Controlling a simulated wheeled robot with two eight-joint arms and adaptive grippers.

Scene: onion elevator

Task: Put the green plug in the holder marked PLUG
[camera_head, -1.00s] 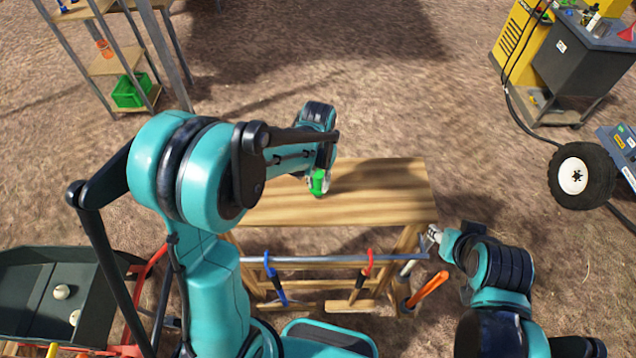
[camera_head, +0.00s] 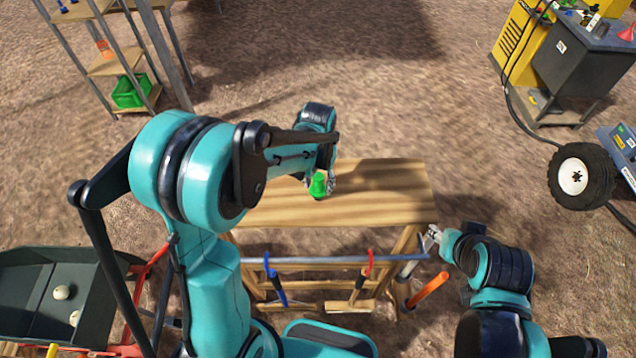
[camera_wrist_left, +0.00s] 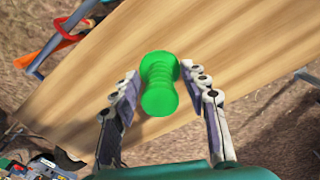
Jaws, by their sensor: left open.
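The green plug (camera_head: 318,186) stands on the wooden bench top, near its left part. In the left wrist view the plug (camera_wrist_left: 160,84) shows as a bright green waisted shape between the two fingers. My left gripper (camera_head: 325,182) is open around the plug, with a finger on either side; in the left wrist view (camera_wrist_left: 165,85) a gap shows beside it. My right gripper (camera_head: 434,236) is low by the bench's right front corner, and its jaws are too small to judge. I see no holder marked PLUG.
The wooden bench (camera_head: 390,195) has bare room right of the plug. Tools with red and blue handles hang on its front rail (camera_head: 320,260). A dark cart (camera_head: 30,290) with white balls stands left, shelves (camera_head: 115,65) back left, a grey-yellow machine (camera_head: 570,60) back right.

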